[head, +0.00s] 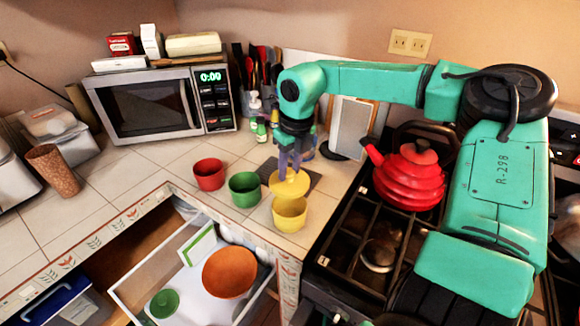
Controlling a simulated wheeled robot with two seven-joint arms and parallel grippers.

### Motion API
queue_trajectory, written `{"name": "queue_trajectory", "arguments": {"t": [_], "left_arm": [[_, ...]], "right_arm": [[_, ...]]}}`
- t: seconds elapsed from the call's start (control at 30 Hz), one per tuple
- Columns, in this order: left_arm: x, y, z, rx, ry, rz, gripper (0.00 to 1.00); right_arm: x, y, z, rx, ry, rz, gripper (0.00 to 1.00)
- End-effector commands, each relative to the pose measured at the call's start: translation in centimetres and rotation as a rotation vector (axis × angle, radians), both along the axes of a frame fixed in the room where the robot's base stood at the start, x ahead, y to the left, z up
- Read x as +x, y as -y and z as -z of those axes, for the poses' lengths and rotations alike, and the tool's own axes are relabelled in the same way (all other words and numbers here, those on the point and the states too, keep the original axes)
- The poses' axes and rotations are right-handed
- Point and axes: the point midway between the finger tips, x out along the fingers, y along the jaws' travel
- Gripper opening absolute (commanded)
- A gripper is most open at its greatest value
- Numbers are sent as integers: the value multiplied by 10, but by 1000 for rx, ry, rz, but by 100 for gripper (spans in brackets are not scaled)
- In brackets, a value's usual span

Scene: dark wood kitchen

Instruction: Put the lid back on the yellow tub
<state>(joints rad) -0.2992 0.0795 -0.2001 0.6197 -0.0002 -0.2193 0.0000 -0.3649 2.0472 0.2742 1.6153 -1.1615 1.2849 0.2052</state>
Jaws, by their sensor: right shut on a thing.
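The yellow tub (290,215) stands upright on the tiled counter near its front corner. My right gripper (290,170) points down above it and is shut on the yellow lid (289,184). The lid is held just above and slightly behind the tub's rim; the tub's opening partly shows below it. I cannot tell whether the lid's edge touches the rim. My left gripper is not in view.
A green tub (244,188) and a red tub (209,174) stand left of the yellow tub. A red kettle (409,178) sits on the stove at right. An open drawer (140,300) holding an orange bowl (229,272) lies below the counter edge. A microwave (150,105) stands behind.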

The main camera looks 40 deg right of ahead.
Motion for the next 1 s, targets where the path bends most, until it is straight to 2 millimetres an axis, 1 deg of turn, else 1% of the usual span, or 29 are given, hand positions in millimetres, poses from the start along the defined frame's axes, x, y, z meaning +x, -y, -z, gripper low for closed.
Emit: {"name": "queue_trajectory", "arguments": {"t": [0.13, 0.27, 0.5, 0.6, 0.73, 1.0], "left_arm": [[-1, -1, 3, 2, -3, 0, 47], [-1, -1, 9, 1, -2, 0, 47], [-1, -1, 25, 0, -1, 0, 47], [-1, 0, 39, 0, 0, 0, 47], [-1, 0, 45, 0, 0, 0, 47], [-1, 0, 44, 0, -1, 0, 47]], "right_arm": [[0, 0, 4, 1, 0, -1, 0], [-1, 0, 15, 1, -1, -1, 0], [-1, 0, 45, 1, -2, 1, 0], [-1, 0, 59, 0, 0, 0, 0], [-1, -1, 65, 0, 1, -1, 0], [-1, -1, 64, 0, 0, -1, 0]]}}
